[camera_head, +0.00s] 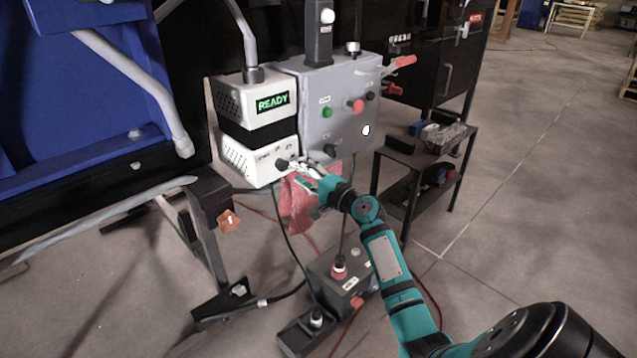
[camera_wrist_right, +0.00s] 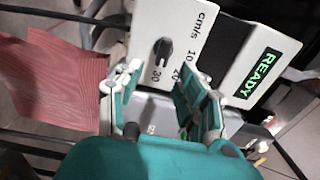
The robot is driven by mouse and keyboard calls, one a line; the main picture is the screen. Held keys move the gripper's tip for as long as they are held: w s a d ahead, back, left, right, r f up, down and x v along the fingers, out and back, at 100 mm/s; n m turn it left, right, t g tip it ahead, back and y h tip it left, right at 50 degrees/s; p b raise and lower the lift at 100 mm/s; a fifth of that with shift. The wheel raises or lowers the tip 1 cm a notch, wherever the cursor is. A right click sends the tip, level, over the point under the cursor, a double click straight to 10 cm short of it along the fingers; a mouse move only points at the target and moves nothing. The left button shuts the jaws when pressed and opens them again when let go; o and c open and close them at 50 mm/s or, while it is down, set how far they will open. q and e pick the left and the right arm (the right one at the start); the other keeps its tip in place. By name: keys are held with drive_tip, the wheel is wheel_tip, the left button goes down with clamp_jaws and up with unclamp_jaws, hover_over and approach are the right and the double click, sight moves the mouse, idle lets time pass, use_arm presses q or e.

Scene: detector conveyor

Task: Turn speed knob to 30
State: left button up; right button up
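The speed knob (camera_wrist_right: 161,48) is small and black, on a white panel (camera_wrist_right: 205,33) marked cm/s with 10, 20 and 30. In the wrist view its narrow end seems to point towards the 30, but I cannot be sure. In the head view the knob (camera_head: 282,164) is on the lower white box (camera_head: 247,160). My right gripper (camera_wrist_right: 158,95) is open and empty, its fingers apart just short of the knob in the wrist view. In the head view my right gripper (camera_head: 297,167) is close beside the knob. My left gripper is out of view.
A green READY display (camera_head: 272,103) sits above. A grey control box (camera_head: 340,100) with green, red and black buttons stands right of the white box. A red cloth (camera_head: 298,205) hangs below. A black side table (camera_head: 430,155) stands to the right.

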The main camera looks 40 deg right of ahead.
drive_tip(key=s, duration=0.8)
drive_tip(key=shift+d, duration=0.3)
drive_tip(key=shift+s, duration=0.1)
